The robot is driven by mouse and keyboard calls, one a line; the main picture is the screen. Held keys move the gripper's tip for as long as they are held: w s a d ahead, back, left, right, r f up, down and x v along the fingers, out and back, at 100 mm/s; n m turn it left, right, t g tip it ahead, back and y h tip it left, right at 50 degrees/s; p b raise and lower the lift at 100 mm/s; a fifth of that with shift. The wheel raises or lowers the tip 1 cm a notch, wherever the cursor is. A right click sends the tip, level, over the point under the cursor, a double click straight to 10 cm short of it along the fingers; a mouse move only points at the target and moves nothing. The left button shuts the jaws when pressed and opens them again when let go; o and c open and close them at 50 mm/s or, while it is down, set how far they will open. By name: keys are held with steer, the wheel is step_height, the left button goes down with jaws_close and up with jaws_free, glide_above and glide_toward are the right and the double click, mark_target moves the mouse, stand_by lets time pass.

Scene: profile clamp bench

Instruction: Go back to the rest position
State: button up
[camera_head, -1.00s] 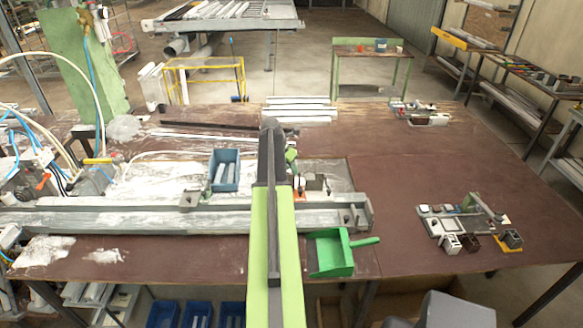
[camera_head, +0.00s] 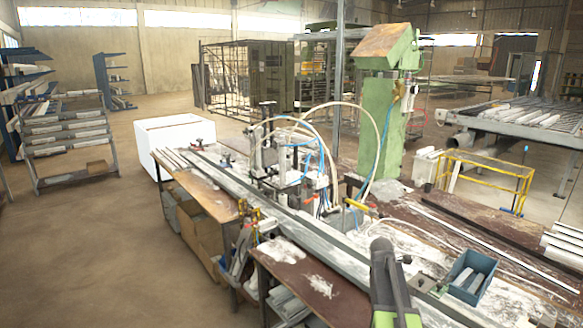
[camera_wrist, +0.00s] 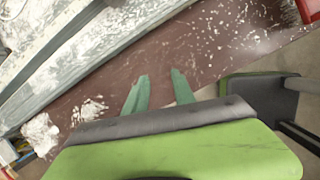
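My gripper (camera_wrist: 160,90) shows in the wrist view as two green fingers standing apart, with nothing between them. It is above the brown bench top (camera_wrist: 205,50), which is speckled with white. In the head view my green and dark arm reaches up from the bottom edge over the workbench; its fingers cannot be made out there. The long grey profile rail (camera_head: 325,250) runs along the bench, left of my arm in the head view. It also crosses the upper left of the wrist view (camera_wrist: 75,65).
A blue bin (camera_head: 468,277) with grey pieces stands on the bench right of my arm. A green column (camera_head: 380,130) and hoses rise behind. A white box (camera_head: 172,140) stands past the bench's far end. Open floor (camera_head: 90,240) lies left.

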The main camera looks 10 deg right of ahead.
steer(key=a+f+m+y+b, duration=0.1)
steer(key=a+f+m+b, duration=0.3)
steer(key=a, duration=1.2)
steer(key=s+a+f+m+y, duration=0.1)
steer(key=s+a+m, duration=0.4)
steer(key=a+m, duration=0.2)
steer(key=s+a+f+m+g+y+b, duration=0.1)
steer(key=s+a+f+m, duration=0.1)
steer(key=s+a+m, duration=0.4)
steer(key=a+m, duration=0.2)
steer(key=a, duration=0.2)
steer(key=shift+a+f+m, duration=0.15)
steer(key=shift+f+m, duration=0.1)
steer(key=shift+m, duration=0.05)
steer(key=shift+w, duration=0.1)
